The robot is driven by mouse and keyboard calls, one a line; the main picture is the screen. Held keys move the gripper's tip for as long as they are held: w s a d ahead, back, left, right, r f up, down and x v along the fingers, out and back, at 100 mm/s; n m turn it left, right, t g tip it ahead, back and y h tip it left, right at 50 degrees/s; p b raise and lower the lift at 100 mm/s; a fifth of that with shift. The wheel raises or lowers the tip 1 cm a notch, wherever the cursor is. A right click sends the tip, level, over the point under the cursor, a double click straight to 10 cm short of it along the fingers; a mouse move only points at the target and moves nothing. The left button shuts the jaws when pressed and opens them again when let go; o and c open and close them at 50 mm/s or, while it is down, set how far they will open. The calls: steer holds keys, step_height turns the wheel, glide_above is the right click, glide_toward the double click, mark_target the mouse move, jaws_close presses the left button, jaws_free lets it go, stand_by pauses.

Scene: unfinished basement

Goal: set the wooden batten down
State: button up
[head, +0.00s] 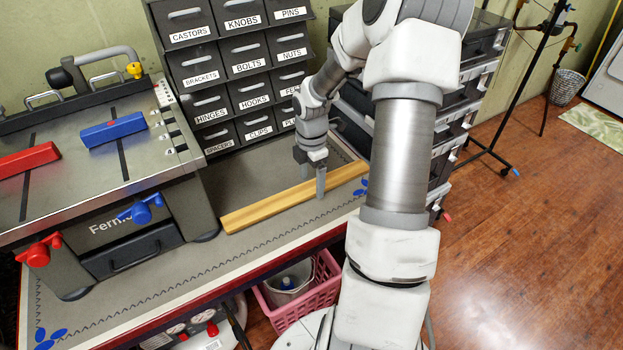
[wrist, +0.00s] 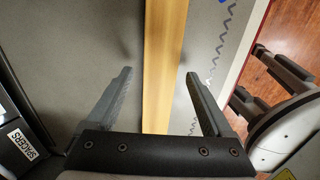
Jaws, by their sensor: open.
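The wooden batten (head: 262,209) is a long light-yellow strip lying flat on the grey mat of the workbench (head: 220,262), in front of the drawer cabinet. In the wrist view the batten (wrist: 164,60) runs lengthwise up the picture, between my two fingers. My gripper (head: 316,182) is above the batten, pointing down, near its middle to right part in the head view. In the wrist view my gripper (wrist: 158,75) is open, with a clear gap between each finger and the batten. Part of the batten is hidden behind my finger in the head view.
A grey machine (head: 100,150) with red and blue clamps stands at the left on the bench. A labelled drawer cabinet (head: 236,73) rises close behind the batten. A pink basket (head: 326,285) sits below the bench's front edge. The mat in front of the batten is clear.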

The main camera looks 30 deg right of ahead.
mark_target(312, 187)
step_height(312, 187, up, 13)
steer(key=p, duration=0.3)
steer(key=shift+f, duration=0.15)
stand_by(0.4)
